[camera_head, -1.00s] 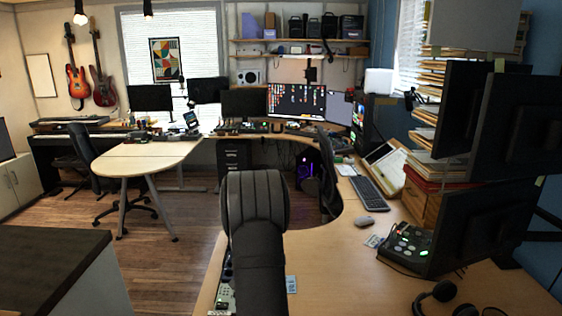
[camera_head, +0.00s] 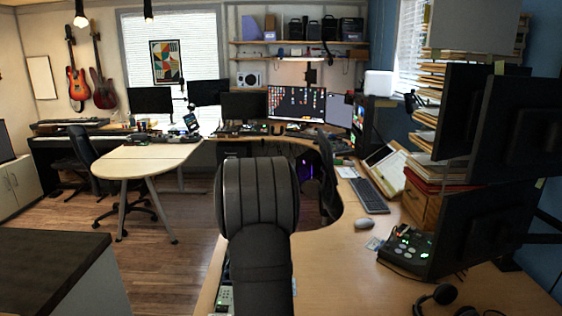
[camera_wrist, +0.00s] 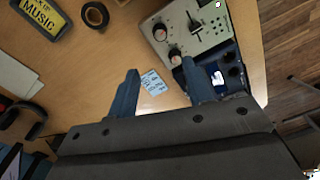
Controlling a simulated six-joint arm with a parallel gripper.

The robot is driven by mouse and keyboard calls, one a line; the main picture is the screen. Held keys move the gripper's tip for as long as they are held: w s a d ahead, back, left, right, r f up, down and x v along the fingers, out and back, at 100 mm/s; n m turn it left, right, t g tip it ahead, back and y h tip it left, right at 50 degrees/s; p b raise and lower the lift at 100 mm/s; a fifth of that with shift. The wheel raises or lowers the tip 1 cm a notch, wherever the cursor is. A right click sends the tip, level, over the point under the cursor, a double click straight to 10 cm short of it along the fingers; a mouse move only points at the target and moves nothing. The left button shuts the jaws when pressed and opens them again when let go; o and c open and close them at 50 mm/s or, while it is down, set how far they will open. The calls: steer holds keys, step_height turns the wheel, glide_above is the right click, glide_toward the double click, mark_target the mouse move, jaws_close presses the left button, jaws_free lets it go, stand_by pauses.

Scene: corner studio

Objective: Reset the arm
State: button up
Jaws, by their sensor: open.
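My arm rises in the lower middle of the head view as a dark padded shape, and it hides the gripper there. In the wrist view my gripper (camera_wrist: 159,67) has its two blue-grey fingers spread wide apart with nothing held between them. It points down toward the wooden desk (camera_wrist: 115,55). A small pale-blue printed card (camera_wrist: 153,83) lies on the desk and shows between the fingers. A grey control box with black knobs (camera_wrist: 195,35) lies beyond the right finger, near the desk edge.
A MUSIC sign (camera_wrist: 42,14), a dark ring (camera_wrist: 95,15) and headphones (camera_wrist: 22,118) lie on the desk. In the head view, a mouse (camera_head: 365,223), a keyboard (camera_head: 369,195), a button panel (camera_head: 407,247) and dark monitors (camera_head: 510,130) stand to my arm's right.

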step_height(320, 180, down, 14)
steer(key=shift+a+r, duration=0.1)
steer(key=shift+a, duration=0.05)
steer(key=n, duration=0.3)
steer(key=shift+r, duration=0.1)
steer(key=n, duration=0.8)
steer(key=shift+n, duration=1.9)
